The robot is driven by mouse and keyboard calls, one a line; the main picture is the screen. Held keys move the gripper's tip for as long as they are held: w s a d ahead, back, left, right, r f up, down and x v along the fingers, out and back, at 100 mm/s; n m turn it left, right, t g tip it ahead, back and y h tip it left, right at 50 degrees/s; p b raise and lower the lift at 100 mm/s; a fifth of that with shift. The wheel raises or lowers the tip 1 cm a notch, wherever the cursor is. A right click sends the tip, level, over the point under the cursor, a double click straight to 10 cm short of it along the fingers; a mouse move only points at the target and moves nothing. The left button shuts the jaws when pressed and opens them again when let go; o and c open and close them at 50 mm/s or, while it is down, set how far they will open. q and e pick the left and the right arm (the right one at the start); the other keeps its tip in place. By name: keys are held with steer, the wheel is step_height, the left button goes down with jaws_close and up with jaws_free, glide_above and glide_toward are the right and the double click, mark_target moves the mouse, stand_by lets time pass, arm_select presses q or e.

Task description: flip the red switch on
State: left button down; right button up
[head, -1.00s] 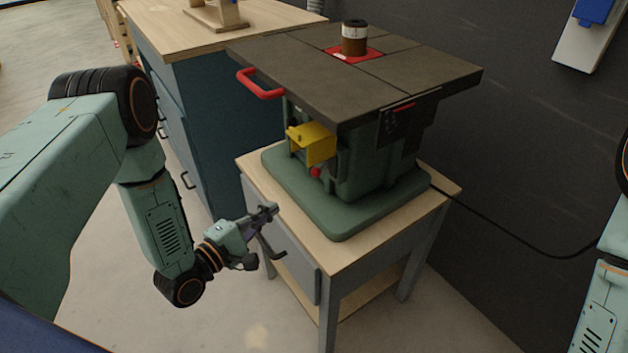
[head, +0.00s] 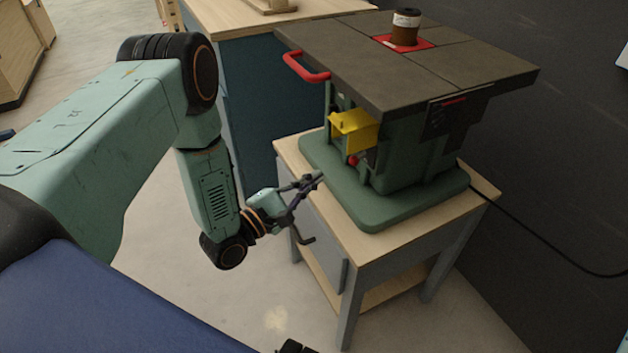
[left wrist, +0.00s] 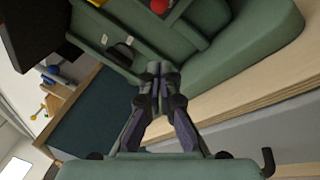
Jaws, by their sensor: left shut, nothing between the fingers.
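The green machine (head: 395,165) stands on a small wooden-topped stand and carries a dark flat table top. A small round red part (head: 353,160), which looks like the red switch, sits low on its front side, below a yellow box (head: 355,130). It is too small to tell its position. A red part also shows at the top edge of the left wrist view (left wrist: 160,6). My left gripper (head: 316,180) is shut and empty, left of and below the red part and apart from it. In the left wrist view its fingertips (left wrist: 158,72) meet in front of the green base.
The stand's wooden top (head: 290,152) and a dark hooked handle (head: 302,238) lie close to my left gripper. A blue cabinet (head: 250,110) stands behind. A black cable runs right.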

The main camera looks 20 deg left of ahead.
mark_target(358, 159)
arm_select(q)
steer(key=b+x, duration=0.1)
steer(key=x, duration=0.6)
steer(key=shift+w+d+b, duration=0.15)
steer(key=shift+w+b, duration=0.1)
steer(key=shift+b, duration=0.15)
steer(key=shift+s+d+r, duration=0.75)
steer(key=shift+s+r, duration=0.05)
steer(key=shift+s, duration=0.2)
steer(key=shift+s+d+r, duration=0.3)
steer(key=shift+s, duration=0.05)
arm_select(e)
steer(key=shift+f, duration=1.1)
arm_select(q)
steer(key=shift+r, duration=0.1)
arm_select(e)
steer(key=shift+r, duration=0.15)
